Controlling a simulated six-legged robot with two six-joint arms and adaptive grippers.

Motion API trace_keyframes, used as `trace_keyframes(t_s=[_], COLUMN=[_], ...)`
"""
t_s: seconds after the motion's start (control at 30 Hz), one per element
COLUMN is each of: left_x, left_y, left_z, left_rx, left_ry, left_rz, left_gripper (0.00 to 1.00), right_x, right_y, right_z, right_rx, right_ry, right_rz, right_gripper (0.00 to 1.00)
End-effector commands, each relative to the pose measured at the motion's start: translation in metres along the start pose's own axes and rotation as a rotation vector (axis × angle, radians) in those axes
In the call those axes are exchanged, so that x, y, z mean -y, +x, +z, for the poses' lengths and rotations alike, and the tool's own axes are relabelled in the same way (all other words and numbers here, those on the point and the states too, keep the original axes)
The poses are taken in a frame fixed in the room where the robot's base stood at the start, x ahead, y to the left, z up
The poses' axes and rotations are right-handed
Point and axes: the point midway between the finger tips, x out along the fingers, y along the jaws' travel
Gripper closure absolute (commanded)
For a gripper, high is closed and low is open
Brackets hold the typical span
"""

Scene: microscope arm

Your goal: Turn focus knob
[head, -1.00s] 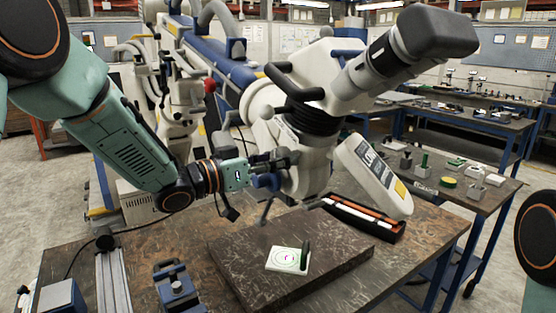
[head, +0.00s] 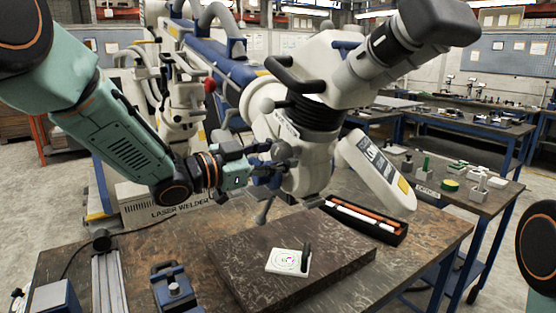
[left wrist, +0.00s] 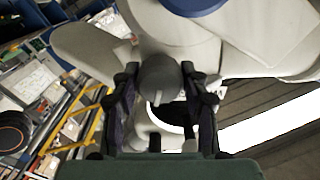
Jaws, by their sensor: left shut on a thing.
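The microscope (head: 305,160) is a cream-white head with black bellows and a dark eyepiece tube, hanging over the table. My left gripper (head: 280,164) reaches in from the left at the side of this head. In the left wrist view, the left gripper (left wrist: 160,92) has its two dark fingers on either side of a round grey focus knob (left wrist: 158,72), shut on it. In the head view the fingers largely hide the knob. My right gripper is not in view; only part of my right arm shows at the right edge.
Below the head, a dark slab (head: 235,262) on the wooden table carries a small white target piece (head: 288,261). A black tray with orange and white rods (head: 362,220) lies behind it. A blue clamp (head: 174,287) and metal rail (head: 108,280) stand at left.

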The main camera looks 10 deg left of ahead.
Motion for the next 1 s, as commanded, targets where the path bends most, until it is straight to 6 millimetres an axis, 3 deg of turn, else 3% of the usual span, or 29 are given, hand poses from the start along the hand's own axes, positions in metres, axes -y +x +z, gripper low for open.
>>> trace_keyframes(t_s=[0.6, 0.63, 0.9, 1.0], left_x=[-0.0003, -0.0003, -0.0002, -0.0001], left_y=[-0.0001, -0.0001, 0.0000, 0.0000], left_z=[0.0005, 0.0005, 0.0003, 0.0002], left_rx=[0.002, 0.002, 0.001, 0.001], left_ry=[0.050, 0.050, 0.050, 0.050], left_rz=[0.001, 0.001, 0.000, 0.000], left_gripper=[0.87, 0.55, 0.33, 0.33], right_x=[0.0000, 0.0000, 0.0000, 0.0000], right_y=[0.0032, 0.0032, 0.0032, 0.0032], right_z=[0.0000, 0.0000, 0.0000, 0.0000], right_rx=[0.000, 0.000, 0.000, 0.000], right_ry=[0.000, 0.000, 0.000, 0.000], right_rz=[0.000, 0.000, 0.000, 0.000], right_gripper=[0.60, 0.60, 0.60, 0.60])
